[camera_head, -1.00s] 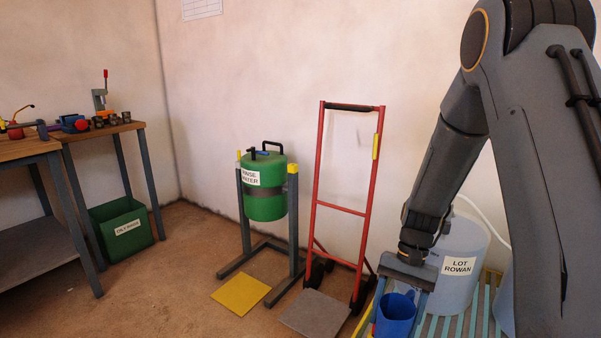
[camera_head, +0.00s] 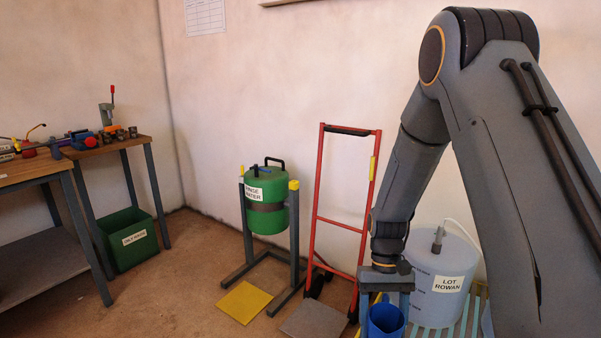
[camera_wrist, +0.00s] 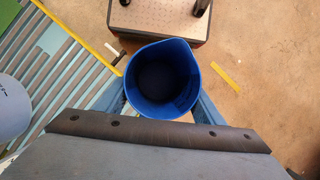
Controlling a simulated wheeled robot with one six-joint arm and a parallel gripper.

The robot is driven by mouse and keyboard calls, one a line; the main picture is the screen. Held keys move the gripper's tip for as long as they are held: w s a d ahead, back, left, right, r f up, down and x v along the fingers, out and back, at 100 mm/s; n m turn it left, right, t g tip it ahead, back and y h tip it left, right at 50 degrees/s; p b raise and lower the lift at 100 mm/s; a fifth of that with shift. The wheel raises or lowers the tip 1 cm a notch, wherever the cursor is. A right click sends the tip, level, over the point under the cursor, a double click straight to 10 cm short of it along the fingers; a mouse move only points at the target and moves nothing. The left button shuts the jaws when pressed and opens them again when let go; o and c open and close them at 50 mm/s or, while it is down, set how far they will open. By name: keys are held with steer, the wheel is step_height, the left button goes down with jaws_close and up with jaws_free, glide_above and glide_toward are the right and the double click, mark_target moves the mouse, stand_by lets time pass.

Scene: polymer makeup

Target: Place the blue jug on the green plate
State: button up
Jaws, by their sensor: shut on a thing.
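The blue jug (camera_head: 385,322) is upright between the fingers of my gripper (camera_head: 385,303), near the bottom of the head view. My gripper is shut on it. In the wrist view I look down into the open, empty-looking jug (camera_wrist: 162,80), with a finger on each side of it. A yellow square plate (camera_head: 245,302) and a grey square plate (camera_head: 313,321) lie on the floor left of the jug.
A red hand truck (camera_head: 318,200) stands behind the grey plate. A green rinse-water drum (camera_head: 267,195) hangs in a grey stand. A workbench (camera_head: 28,168) and green bin (camera_head: 128,240) are at left.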

mark_target(385, 325)
steer(key=shift+s+r+p, duration=0.4)
steer(key=shift+r+p, duration=0.35)
steer(key=shift+p, duration=0.95)
steer(key=shift+s+r+p, duration=0.35)
steer(key=shift+r+p, duration=0.35)
steer(key=shift+p, duration=1)
steer(key=shift+a, duration=0.1)
